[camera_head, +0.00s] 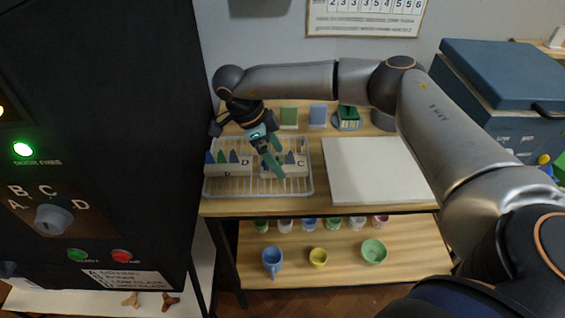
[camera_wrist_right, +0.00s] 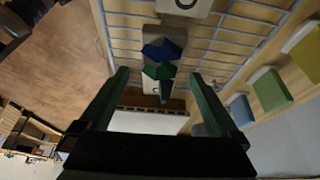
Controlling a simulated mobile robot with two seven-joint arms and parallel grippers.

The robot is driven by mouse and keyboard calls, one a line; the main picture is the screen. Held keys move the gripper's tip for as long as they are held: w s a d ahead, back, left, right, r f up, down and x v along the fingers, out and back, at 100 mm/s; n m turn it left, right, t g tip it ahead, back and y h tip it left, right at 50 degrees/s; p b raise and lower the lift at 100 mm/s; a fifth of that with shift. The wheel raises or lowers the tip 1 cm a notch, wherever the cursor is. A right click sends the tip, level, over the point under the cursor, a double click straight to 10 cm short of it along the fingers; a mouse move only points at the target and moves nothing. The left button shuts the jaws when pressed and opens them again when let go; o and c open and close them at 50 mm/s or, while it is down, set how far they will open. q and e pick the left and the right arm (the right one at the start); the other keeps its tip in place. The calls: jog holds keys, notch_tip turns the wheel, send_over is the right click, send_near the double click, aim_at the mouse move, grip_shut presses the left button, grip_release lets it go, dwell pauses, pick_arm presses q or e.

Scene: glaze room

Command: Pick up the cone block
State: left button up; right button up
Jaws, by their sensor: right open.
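A pale cone block marked C (camera_head: 297,171) sits on a wire rack at the right, with small dark cones on it; my gripper hides part of it. A second pale block marked D (camera_head: 229,172) holds blue and green cones at the rack's left. My right gripper (camera_head: 272,160) is open above the C block, fingers pointing down. In the right wrist view, the gripper (camera_wrist_right: 158,92) has a finger on each side. A blue cone, a green cone (camera_wrist_right: 157,71) and a block face lettered C (camera_wrist_right: 184,6) show beyond. No contact is visible. My left gripper is out of view.
The wire rack (camera_head: 211,189) lies on a wooden table. A white board (camera_head: 375,170) is right of it. Green and blue blocks (camera_head: 318,114) stand behind. A black kiln-like cabinet (camera_head: 120,110) rises close on the left. Cups and bowls (camera_head: 373,251) stand on the lower shelf.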

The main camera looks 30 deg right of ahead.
jog(key=shift+x, duration=1.1)
jog(key=c, duration=1.5)
jog(key=shift+c, duration=0.2)
jog(key=shift+r, duration=0.1)
